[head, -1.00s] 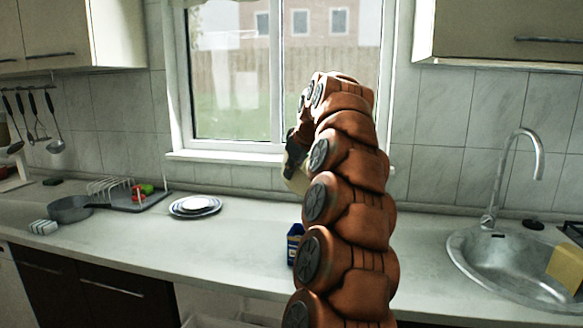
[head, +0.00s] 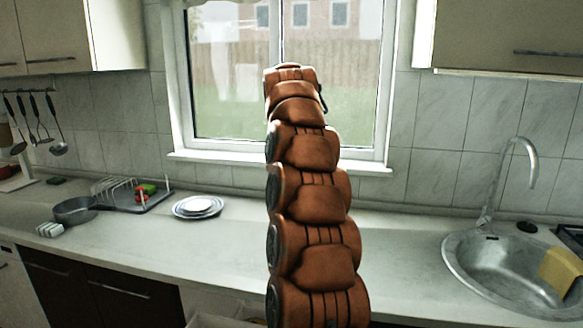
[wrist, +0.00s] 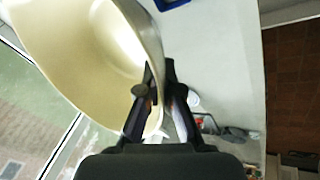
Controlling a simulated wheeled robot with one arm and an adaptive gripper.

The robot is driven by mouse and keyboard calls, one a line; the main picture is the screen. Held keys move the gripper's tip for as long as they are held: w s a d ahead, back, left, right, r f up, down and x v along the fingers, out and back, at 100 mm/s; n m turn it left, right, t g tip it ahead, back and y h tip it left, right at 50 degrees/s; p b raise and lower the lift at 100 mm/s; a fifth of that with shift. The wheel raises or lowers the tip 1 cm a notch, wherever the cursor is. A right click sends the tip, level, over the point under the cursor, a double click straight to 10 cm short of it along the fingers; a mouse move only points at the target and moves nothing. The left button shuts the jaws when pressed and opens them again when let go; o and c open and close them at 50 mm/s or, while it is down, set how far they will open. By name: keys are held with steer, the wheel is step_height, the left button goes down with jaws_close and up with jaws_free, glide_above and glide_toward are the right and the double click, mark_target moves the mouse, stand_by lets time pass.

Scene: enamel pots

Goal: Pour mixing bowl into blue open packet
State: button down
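The mixing bowl (wrist: 85,50) is cream-coloured and fills the upper left of the wrist view, tilted, with its inside showing. My gripper (wrist: 161,72) is shut on the bowl's wall near the rim, with one finger on each side of it. A small piece of the blue open packet (wrist: 172,3) shows at the top edge of the wrist view, just right of the bowl; its opening cannot be seen. In the head view my arm hides the gripper, the bowl and the packet.
White plates (head: 198,207) are stacked on the counter (head: 215,250) left of my arm. Farther left are a grey pan (head: 76,211) and a dish rack (head: 125,192). The sink (head: 505,270) with its tall tap (head: 510,170) is at right. The counter between arm and sink is clear.

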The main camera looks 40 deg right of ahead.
steer(key=shift+r+n+g+h+p, duration=0.3)
steer(key=shift+r+g+h+p, duration=0.55)
steer(key=shift+p, duration=1.35)
steer(key=shift+r+g, duration=0.3)
steer(key=shift+g, duration=0.05)
steer(key=shift+f, duration=0.1)
